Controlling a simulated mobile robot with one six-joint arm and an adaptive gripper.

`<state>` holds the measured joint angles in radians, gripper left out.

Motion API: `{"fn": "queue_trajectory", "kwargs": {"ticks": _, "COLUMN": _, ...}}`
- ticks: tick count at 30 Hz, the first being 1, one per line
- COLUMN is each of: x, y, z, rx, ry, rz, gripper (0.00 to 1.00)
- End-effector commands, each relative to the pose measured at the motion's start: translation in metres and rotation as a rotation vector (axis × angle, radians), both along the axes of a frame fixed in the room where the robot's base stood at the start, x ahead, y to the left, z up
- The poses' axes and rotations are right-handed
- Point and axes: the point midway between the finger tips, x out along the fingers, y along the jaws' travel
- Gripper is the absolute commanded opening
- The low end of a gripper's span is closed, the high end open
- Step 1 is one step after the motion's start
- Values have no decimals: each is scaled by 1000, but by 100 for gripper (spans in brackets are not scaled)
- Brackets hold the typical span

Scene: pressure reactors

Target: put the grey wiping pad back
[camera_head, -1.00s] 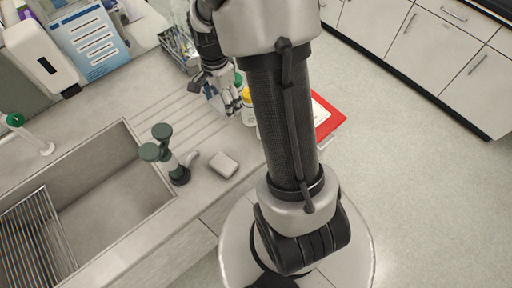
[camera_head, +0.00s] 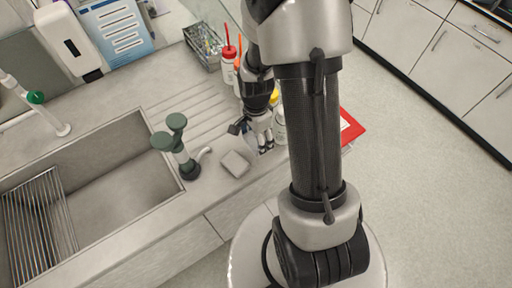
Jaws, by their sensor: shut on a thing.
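My gripper (camera_head: 265,147) is over the counter, right of the sink, pointing down with its fingers shut. A small pale grey-blue piece (camera_head: 250,138) shows at the left of the fingers. It appears to be the grey wiping pad in their hold, but it is mostly hidden and its outline is unclear. A small flat grey rectangular thing (camera_head: 237,163) with a lighter rim lies on the counter, just left of and nearer than the fingertips. I cannot tell whether it is a shallow dish or a block. A gap shows between it and the fingers.
A green-topped tap fitting (camera_head: 185,160) stands left of the flat thing, beside the sink (camera_head: 115,185). A red-capped bottle (camera_head: 229,65), a yellow-capped bottle (camera_head: 278,125) and a wire basket (camera_head: 203,45) are close around my arm. A red-edged sheet (camera_head: 350,128) lies at right.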

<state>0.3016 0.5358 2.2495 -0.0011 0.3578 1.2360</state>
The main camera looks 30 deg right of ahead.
Motion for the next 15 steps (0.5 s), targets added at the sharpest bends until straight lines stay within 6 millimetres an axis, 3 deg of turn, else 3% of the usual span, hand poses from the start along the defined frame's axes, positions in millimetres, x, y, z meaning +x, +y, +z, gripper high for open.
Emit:
{"fn": "queue_trajectory", "kwargs": {"ticks": 5, "x": 0, "y": 0, "z": -12, "rx": 0, "ry": -1, "rz": 0, "gripper": 51}}
{"fn": "queue_trajectory", "kwargs": {"ticks": 12, "x": 0, "y": 0, "z": -47, "rx": 0, "ry": 1, "rz": 0, "gripper": 51}}
{"fn": "queue_trajectory", "kwargs": {"ticks": 15, "x": 1, "y": 0, "z": -51, "rx": 0, "ry": -1, "rz": 0, "gripper": 51}}
